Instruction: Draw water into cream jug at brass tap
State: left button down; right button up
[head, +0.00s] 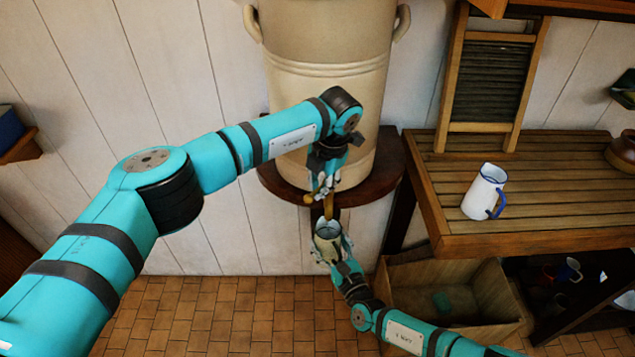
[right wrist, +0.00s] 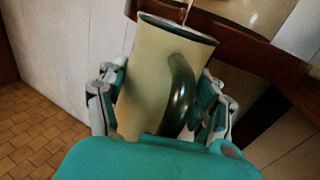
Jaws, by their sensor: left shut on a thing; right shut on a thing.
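The cream jug (head: 326,246) is held upright, slightly tilted, below the brass tap (head: 328,208) of the large stoneware crock. My right gripper (head: 331,254) is shut around the jug's body. In the right wrist view, the jug (right wrist: 147,82) with its dark green handle sits between both fingers. A thin pale streak (right wrist: 186,12) comes down at its mouth, and it looks like water. The water level inside is hidden there. My left gripper (head: 325,184) is shut on the tap's top, which its fingers largely hide.
The crock (head: 328,90) stands on a dark round-fronted wall shelf (head: 372,192). To the right, a slatted wooden counter (head: 540,190) carries a white, blue-handled jug (head: 484,192) and a washboard (head: 492,80). A wooden crate (head: 480,300) is below. The tiled floor at left is clear.

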pick_arm(q)
jog(key=shift+r+n, duration=0.15)
jog(key=shift+n, duration=0.15)
jog(key=c, duration=1.4)
grip_release()
jog(key=shift+d, duration=0.1)
jog(key=r, duration=0.4)
jog(key=s+d+r, duration=0.1)
jog(key=r, duration=0.6)
jog(key=shift+s+d+r, duration=0.2)
jog(key=shift+d+r, duration=0.1)
jog(key=shift+d, duration=0.1)
